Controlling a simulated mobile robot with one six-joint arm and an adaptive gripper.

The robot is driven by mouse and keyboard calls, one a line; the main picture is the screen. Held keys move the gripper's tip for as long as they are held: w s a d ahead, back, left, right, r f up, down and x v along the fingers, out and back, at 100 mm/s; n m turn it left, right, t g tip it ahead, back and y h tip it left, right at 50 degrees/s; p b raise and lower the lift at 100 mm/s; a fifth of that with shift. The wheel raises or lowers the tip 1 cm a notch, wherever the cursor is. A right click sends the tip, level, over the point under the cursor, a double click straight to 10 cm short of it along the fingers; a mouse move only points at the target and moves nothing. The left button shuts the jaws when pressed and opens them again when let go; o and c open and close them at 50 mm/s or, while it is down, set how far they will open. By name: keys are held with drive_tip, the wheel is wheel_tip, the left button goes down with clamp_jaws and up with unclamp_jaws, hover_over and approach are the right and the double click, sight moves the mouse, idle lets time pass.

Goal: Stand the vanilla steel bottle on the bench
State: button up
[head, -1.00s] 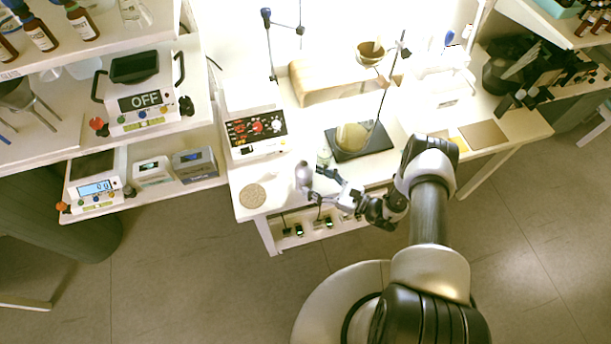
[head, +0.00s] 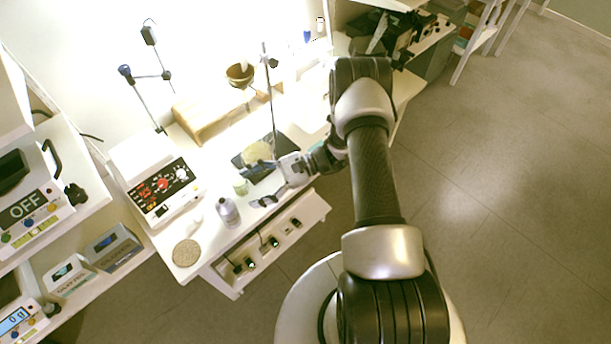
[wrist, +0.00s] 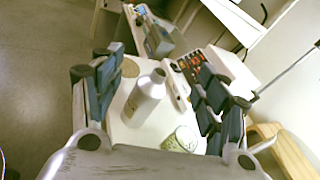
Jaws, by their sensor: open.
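The silvery steel bottle (head: 228,212) stands upright on the white bench (head: 211,243), near its front edge. No vanilla label can be read. In the wrist view the bottle (wrist: 147,99) shows a narrow neck and grey-white body. My gripper (head: 268,190) is open and empty, to the right of the bottle and apart from it in the head view. In the wrist view the spread fingers of my gripper (wrist: 158,85) frame the bottle, which lies beyond them.
A small greenish jar (head: 240,187) stands close behind the bottle; it also shows in the wrist view (wrist: 181,139). A round cork mat (head: 187,252) lies left. A control box (head: 160,190) and stand rod (head: 271,100) are further back.

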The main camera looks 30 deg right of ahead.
drive_tip(key=s+a+r+n+g+h, duration=0.15)
drive_tip(key=s+r+n+h, duration=0.3)
drive_tip(key=r, duration=0.55)
drive_tip(key=s+r+n+g+h, duration=0.3)
drive_tip(key=s+r+n, duration=0.15)
drive_tip(key=r, duration=0.65)
drive_tip(key=s+d+r+n+t+h, duration=0.6)
drive_tip(key=s+r, duration=0.5)
drive_tip(key=s, duration=0.2)
drive_tip(key=shift+s+d+r+n+t+h, duration=0.2)
drive_tip(key=shift+n+t+h, duration=0.35)
drive_tip(key=shift+n+h, duration=0.5)
wheel_tip(320, 180, down, 4)
drive_tip(key=b, duration=0.3)
drive_tip(key=shift+r, duration=0.25)
